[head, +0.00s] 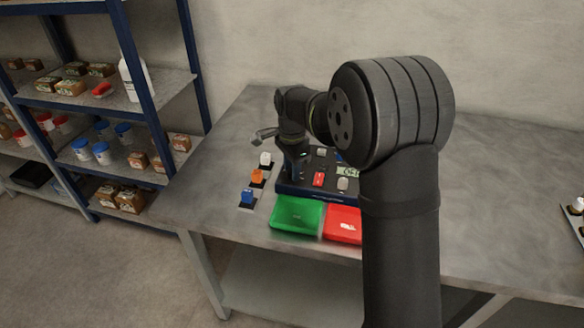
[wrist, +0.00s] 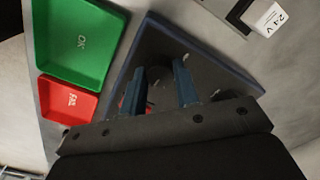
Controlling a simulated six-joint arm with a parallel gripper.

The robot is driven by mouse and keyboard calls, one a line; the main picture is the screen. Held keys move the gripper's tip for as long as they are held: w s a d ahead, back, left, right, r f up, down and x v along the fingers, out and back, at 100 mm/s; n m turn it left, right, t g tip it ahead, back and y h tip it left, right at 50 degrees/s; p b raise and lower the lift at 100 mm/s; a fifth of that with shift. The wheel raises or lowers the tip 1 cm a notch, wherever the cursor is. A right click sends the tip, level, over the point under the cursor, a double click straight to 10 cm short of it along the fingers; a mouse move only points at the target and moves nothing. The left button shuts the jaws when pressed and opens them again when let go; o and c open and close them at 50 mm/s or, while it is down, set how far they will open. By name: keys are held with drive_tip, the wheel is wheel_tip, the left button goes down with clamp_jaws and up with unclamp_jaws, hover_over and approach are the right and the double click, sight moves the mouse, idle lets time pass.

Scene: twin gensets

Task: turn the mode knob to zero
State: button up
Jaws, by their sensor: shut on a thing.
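My gripper (head: 297,172) points down onto the left part of the dark control panel (head: 300,190). In the wrist view, its two blue fingers (wrist: 160,88) reach down to the dark panel face (wrist: 146,40). They are shut on the mode knob, which is mostly hidden between and below them. I cannot read the knob's pointer or scale. The panel also carries a red switch (head: 318,179), a lit display (head: 347,171) and pale knobs or buttons, one at the front (head: 343,184).
A green tray (head: 297,215) and a red tray (head: 342,224) lie before the panel. White (head: 265,159), orange (head: 257,176) and blue (head: 247,196) blocks stand to its left. My arm hides the panel's right side. The far left of the table is clear.

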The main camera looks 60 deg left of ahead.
drive_tip(key=shift+r, duration=0.1)
drive_tip(key=o, duration=1)
drive_tip(key=shift+c, duration=0.2)
wheel_tip(320, 180, up, 17)
drive_tip(key=shift+r, duration=0.15)
idle(0.3)
wheel_tip(320, 180, down, 18)
drive_tip(key=shift+r, duration=0.2)
idle(0.4)
drive_tip(key=shift+r, duration=0.15)
